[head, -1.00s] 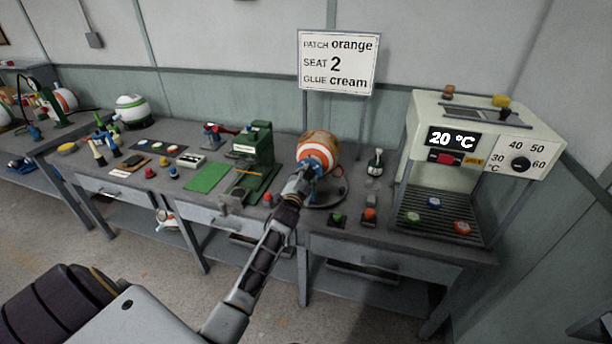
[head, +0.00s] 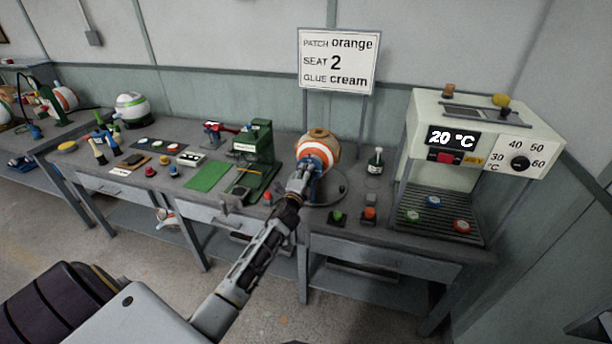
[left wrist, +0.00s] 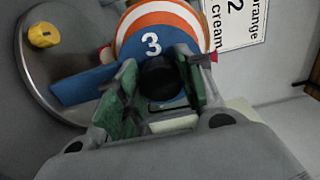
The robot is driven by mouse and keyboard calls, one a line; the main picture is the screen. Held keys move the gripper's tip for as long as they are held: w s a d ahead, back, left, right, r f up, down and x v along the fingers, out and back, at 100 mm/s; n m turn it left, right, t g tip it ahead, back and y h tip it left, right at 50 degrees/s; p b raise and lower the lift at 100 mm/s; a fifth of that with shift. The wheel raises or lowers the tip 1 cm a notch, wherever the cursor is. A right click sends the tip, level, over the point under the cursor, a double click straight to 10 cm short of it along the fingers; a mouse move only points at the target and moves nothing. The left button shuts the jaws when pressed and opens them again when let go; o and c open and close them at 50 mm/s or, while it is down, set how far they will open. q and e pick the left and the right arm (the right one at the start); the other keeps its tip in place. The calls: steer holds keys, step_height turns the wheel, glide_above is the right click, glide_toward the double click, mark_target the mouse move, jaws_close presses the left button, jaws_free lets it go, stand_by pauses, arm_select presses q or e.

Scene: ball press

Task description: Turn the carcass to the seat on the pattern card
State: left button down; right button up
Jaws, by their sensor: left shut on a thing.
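My left gripper (head: 301,180) is at the near side of the carcass. In the left wrist view, the green-padded fingers of the left gripper (left wrist: 160,88) are shut around a dark round part on the carcass (left wrist: 168,20), just below a white 3. The grip point is partly hidden. My right gripper is out of view.
A green press (head: 257,150) stands left of the carcass. A dark bottle (head: 375,161) and red and green buttons (head: 369,214) are to its right. A heater cabinet (head: 480,130) showing 20 °C stands further right. A yellow knob (left wrist: 42,35) is on the stand's plate.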

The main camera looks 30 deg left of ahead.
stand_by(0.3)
arm_select(q)
steer(key=c, duration=0.9)
jaws_free()
steer(key=shift+s, duration=0.1)
steer(key=v, duration=1.2)
steer(key=shift+d, duration=0.1)
stand_by(0.4)
